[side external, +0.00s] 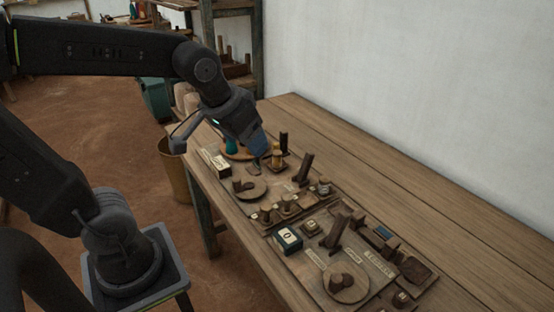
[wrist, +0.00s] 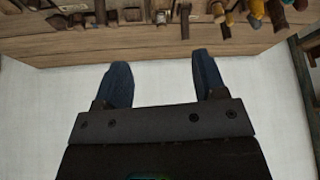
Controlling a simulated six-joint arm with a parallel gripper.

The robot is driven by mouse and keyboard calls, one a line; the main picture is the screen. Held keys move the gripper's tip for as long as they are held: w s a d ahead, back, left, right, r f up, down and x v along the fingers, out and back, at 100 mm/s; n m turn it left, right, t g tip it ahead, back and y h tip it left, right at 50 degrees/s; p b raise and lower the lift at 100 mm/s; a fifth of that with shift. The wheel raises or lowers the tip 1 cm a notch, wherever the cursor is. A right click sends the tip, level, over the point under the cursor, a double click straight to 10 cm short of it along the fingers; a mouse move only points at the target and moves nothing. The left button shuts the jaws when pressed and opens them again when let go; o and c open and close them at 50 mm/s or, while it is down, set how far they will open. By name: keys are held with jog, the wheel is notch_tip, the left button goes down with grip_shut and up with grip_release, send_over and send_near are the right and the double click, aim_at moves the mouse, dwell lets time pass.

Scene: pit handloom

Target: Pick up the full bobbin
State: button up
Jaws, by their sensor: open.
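A yellow-wound bobbin (side external: 277,157) stands upright in a small dark holder near the far end of the workbench; it looks like the full bobbin, though it is too small to be sure. A yellow piece also shows at the top edge of the wrist view (wrist: 257,8), partly cut off. My gripper (side external: 259,150) hangs above the bench, just left of the yellow bobbin in the side view; I cannot tell its exact height. In the wrist view its two blue fingers (wrist: 162,66) are wide apart with nothing between them.
A teal cone (side external: 231,145) stands on a round tray behind my gripper. Dark posts (side external: 304,168), round wooden discs (side external: 346,282) and a small dark box (side external: 288,240) crowd the near bench. The bench's wall side (side external: 400,170) is clear. A white wall (side external: 400,70) runs behind.

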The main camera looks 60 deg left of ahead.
jog(key=w+a+f+n, duration=0.1)
jog(key=w+a+n, duration=0.1)
jog(key=w+a, duration=0.4)
jog(key=n+g+y, duration=0.2)
jog(key=n, duration=0.3)
send_near(277, 152)
jog(key=x, duration=0.5)
jog(key=shift+x, duration=2.8)
jog(key=shift+s+d, duration=0.1)
jog(key=shift+c, duration=0.2)
jog(key=c, duration=1)
jog(key=shift+r, duration=0.1)
